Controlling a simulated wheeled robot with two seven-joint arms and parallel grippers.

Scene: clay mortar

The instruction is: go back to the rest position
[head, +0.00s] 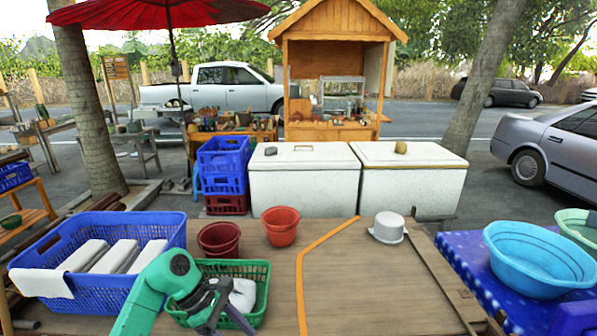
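My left arm comes in from the lower left, and its dark gripper (225,324) is over the front part of a green basket (262,275). Its two fingers look spread apart, with nothing seen between them. A white item (242,295) lies in the basket, partly hidden behind the gripper. A pale grey-white pot-like vessel (388,230) stands upright on the right part of the wooden table (370,285), well away from the gripper.
A blue basket (165,232) with white folded items is at the left. Two red-brown pots (281,226) (218,240) stand behind the green basket. White chests (305,185) stand beyond the table. The table's middle is clear.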

